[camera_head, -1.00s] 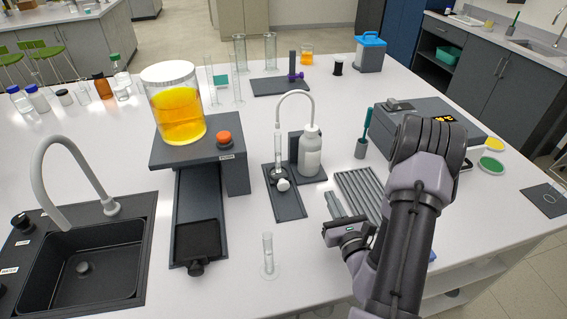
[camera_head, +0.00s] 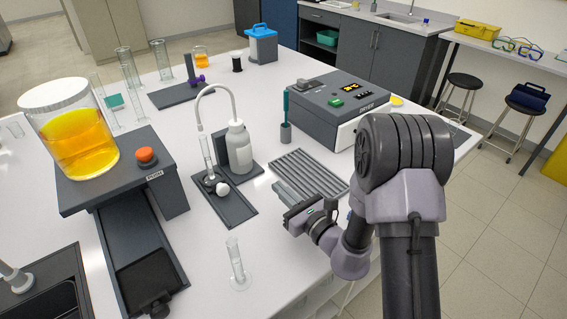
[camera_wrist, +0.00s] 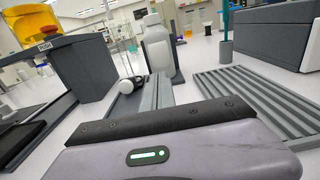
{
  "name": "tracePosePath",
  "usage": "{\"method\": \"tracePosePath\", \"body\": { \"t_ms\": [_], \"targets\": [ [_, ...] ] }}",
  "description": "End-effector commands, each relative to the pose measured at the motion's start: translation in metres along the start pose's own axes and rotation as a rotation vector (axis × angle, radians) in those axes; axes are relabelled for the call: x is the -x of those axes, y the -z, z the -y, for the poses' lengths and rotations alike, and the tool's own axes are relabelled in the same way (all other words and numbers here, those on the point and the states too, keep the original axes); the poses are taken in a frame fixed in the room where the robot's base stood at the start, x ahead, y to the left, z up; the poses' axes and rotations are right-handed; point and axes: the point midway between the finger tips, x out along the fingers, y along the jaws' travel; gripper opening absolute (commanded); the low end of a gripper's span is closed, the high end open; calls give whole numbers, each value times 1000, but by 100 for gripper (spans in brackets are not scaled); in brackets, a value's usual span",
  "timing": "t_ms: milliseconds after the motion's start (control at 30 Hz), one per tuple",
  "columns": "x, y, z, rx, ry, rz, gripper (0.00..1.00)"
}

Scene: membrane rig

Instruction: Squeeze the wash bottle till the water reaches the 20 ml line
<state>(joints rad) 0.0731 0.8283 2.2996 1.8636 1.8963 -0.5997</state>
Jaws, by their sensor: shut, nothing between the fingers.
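The wash bottle (camera_head: 238,150) is white and stands upright against a dark upright block on a dark base. Its clear bent spout arches left, its end above a narrow clear cylinder (camera_head: 206,152) on a dark plate. A white round knob (camera_head: 222,189) sits at the cylinder's foot. Lines and water level are too small to read. My gripper (camera_head: 285,191) is shut and empty, in front of the bottle and apart from it. In the wrist view the bottle (camera_wrist: 157,46) stands beyond the fingers (camera_wrist: 156,92); the knob (camera_wrist: 131,85) is at their left.
A ribbed grey rack (camera_head: 308,172) lies right of my gripper, with the dryer box (camera_head: 340,105) behind it. A clear cylinder (camera_head: 237,262) stands alone in front. The orange-filled tank (camera_head: 75,135) and its stand are at left. Bare bench lies around the front cylinder.

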Motion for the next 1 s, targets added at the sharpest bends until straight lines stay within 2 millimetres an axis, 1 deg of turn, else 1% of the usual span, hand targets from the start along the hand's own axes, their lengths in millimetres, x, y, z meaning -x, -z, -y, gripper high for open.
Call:
{"method": "tracePosePath", "body": {
  "t_ms": [233, 367, 800, 900, 1000],
  "targets": [
    [0, 0, 0, 0, 1, 0, 0],
    [-12, 0, 0, 3, -1, 0, 0],
    [-105, 2, 0, 2, 0, 2, 0],
    [-121, 2, 0, 2, 1, 1, 0],
    [-132, 1, 1, 2, 1, 1, 0]
  ]
}}
